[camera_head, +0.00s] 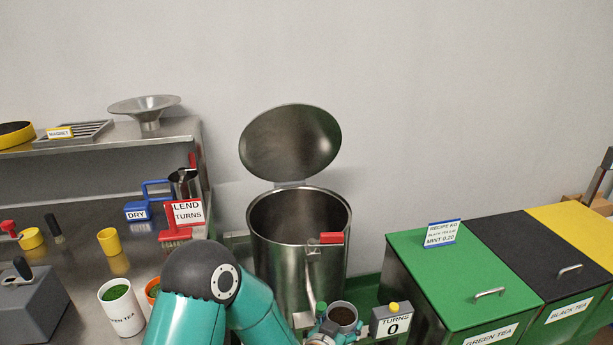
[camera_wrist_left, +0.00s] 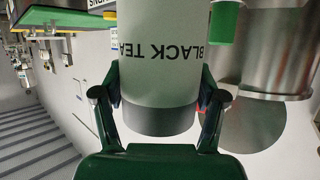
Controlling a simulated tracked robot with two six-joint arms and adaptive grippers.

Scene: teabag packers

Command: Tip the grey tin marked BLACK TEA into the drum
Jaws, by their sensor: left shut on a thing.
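The grey tin marked BLACK TEA (camera_wrist_left: 160,50) stands upright between the fingers of my left gripper (camera_wrist_left: 160,108), which is shut on it. In the head view the tin (camera_head: 343,319) shows its round mouth with dark tea inside, and my left gripper (camera_head: 338,334) is partly hidden at the bottom edge. The steel drum (camera_head: 285,270) stands just behind the tin, with its round lid (camera_head: 290,143) raised and its mouth open. The tin is in front of the drum and lower than its rim. My right gripper is in neither view.
A grey TURNS box (camera_head: 391,322) reading 0 stands right of the tin. Green (camera_head: 440,265) and black (camera_head: 535,250) bins are farther right. A white GREEN TEA tin (camera_head: 121,311) stands on the left bench. A red handle (camera_head: 331,238) sits at the drum's rim.

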